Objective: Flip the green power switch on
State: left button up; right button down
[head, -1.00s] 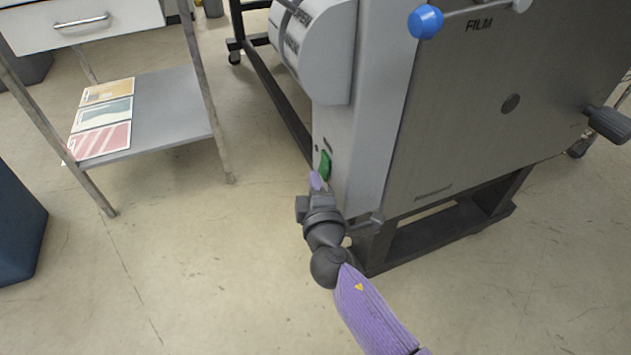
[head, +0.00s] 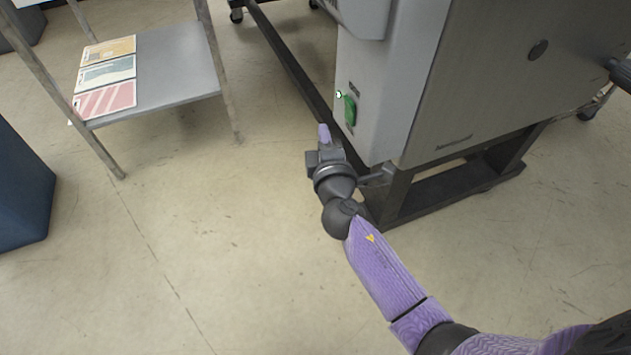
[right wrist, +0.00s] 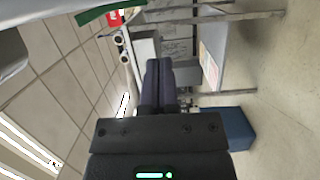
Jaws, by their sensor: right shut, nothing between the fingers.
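The green power switch (head: 349,110) is on the narrow end face of the grey laminator (head: 384,90), low down. A small lamp (head: 339,94) beside it glows whitish green. My right gripper (head: 324,134) is shut and empty, below and left of the switch and apart from it in the head view. Its shut fingers (right wrist: 159,82) also show in the right wrist view. A green strip at the top of the right wrist view (right wrist: 105,12) looks like the switch seen edge-on. My left gripper is not in view.
A metal shelf cart (head: 178,75) with coloured sheets (head: 105,76) stands at the left. A dark blue box (head: 22,190) is at the left edge. The laminator's dark stand (head: 400,208) is right of my gripper. The floor between is clear.

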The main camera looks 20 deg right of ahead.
jog(key=v, duration=1)
jog(key=shift+p, duration=0.45)
jog(key=shift+f, duration=0.2)
